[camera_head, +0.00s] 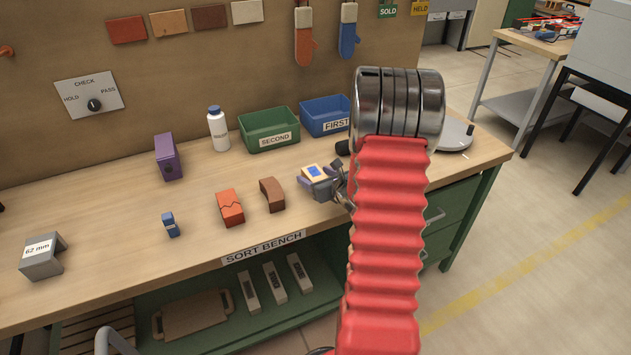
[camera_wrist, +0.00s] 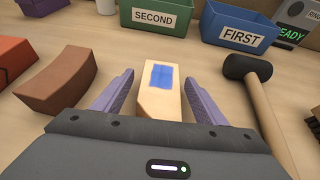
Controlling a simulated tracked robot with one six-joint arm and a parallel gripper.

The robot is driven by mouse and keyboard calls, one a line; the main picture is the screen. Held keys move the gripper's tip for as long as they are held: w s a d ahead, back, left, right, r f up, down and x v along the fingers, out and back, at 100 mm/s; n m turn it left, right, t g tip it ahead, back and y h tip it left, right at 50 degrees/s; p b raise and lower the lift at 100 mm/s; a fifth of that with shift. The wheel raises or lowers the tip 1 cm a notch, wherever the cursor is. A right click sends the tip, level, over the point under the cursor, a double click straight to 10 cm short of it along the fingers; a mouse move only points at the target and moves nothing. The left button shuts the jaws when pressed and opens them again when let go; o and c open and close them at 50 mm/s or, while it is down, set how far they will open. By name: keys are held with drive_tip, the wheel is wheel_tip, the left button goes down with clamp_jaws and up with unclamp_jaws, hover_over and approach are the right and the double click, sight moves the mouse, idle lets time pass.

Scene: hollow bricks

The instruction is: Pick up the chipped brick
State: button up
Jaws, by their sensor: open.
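A cream brick (camera_wrist: 153,104) with a blue patch on top lies on the bench between the fingers of my gripper (camera_wrist: 157,71) in the wrist view. Its near left corner looks cut off. The purple fingers are open, one on each side, with a gap at the left; contact on the right is hard to judge. In the head view the brick (camera_head: 314,171) shows beside my gripper, partly hidden by it. An orange brick (camera_head: 230,208) with a dark zigzag crack and a brown curved brick (camera_head: 272,195) lie to the left.
A green SECOND bin (camera_head: 270,131) and a blue FIRST bin (camera_head: 325,116) stand behind. A black-headed mallet (camera_wrist: 260,95) lies close on the right. A purple block (camera_head: 168,157), a white bottle (camera_head: 218,130), a small blue object (camera_head: 170,224) and a grey 62 mm gauge (camera_head: 43,258) are farther left.

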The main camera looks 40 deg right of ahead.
drive_tip(key=c, duration=1.5)
